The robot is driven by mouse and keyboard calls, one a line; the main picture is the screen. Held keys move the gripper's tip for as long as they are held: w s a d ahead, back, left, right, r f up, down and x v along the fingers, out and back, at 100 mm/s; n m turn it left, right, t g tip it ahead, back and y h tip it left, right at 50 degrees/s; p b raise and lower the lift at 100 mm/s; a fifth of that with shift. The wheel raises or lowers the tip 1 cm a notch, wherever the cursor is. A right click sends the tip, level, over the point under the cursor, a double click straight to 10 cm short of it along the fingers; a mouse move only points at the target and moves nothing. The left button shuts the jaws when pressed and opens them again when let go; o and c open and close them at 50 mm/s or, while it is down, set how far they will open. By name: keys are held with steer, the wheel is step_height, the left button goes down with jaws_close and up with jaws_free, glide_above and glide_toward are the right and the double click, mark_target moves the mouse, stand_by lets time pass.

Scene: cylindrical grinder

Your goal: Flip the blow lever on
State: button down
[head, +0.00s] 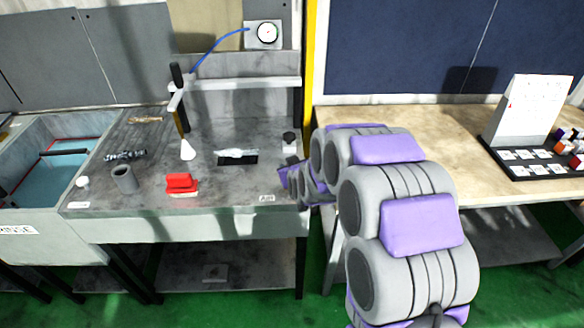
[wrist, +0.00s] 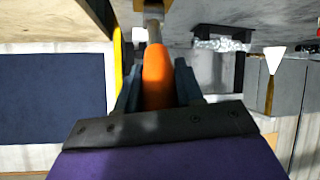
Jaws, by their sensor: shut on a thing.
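The blow lever (wrist: 157,78) shows in the wrist view as an orange handle on a metal shaft, running to a fitting at the top of the picture. My gripper (wrist: 156,72) is shut on the orange handle, with one dark finger on each side. In the head view my gripper (head: 287,178) is at the right end of the grey bench, right of the AIR label (head: 266,198). The lever is hidden there behind my gripper, and I cannot tell its on or off position.
A yellow post (head: 309,60) rises behind.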

steer(key=shift+s+f, duration=0.1)
steer(key=shift+f, duration=0.1)
steer(key=c, duration=0.8)
jaws_free()
steer(key=shift+r, duration=0.1)
steer(key=shift+r, duration=0.1)
